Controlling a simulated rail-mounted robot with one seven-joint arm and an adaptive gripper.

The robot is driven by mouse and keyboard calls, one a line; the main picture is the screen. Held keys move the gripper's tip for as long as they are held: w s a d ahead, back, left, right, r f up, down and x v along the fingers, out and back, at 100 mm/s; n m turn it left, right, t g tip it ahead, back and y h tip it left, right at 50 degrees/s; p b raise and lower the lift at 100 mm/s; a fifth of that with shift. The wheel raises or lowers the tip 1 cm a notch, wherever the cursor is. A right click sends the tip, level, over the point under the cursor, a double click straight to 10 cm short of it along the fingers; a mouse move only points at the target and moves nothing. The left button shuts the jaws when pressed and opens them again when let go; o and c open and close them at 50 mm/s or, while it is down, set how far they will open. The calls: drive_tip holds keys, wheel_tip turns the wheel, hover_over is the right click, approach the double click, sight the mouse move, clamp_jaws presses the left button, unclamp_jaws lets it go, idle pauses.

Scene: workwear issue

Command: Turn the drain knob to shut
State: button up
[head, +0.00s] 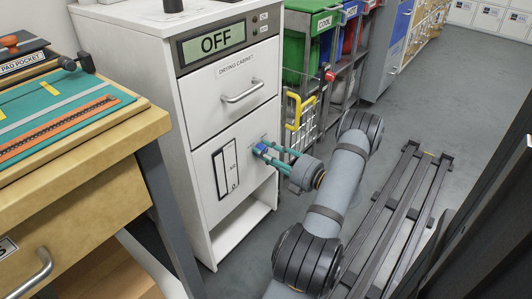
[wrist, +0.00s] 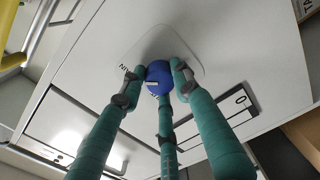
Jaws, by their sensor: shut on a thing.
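The drain knob (wrist: 159,73) is blue with a short white mark and sits on a pale plate (wrist: 190,52) on the lower front of the white drying cabinet (head: 190,110). In the head view the knob (head: 259,149) is small and partly covered by fingers. My gripper (wrist: 158,78) has teal fingers closed around the knob, touching its sides. In the head view my gripper (head: 265,152) reaches the cabinet from the right. Lettering on the plate is partly hidden by the fingers, so I cannot tell which label the mark faces. The cabinet display (head: 213,43) reads OFF.
A drawer handle (head: 242,92) is above the knob, and a narrow gauge-like panel (head: 225,168) is beside it. A trolley with coloured bins (head: 300,50) and a yellow-handled rack (head: 299,112) stands right of the cabinet. A wooden workbench (head: 80,150) is on the left.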

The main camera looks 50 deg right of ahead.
drive_tip(key=shift+n, duration=0.4)
drive_tip(key=n+p, duration=0.2)
drive_tip(key=n, duration=0.1)
drive_tip(key=shift+r+n, duration=0.1)
drive_tip(key=shift+n, duration=0.2)
drive_tip(key=shift+n+p, duration=0.9)
drive_tip(key=shift+n, duration=5.9)
drive_tip(key=o, duration=1.2)
drive_tip(key=shift+c, duration=0.2)
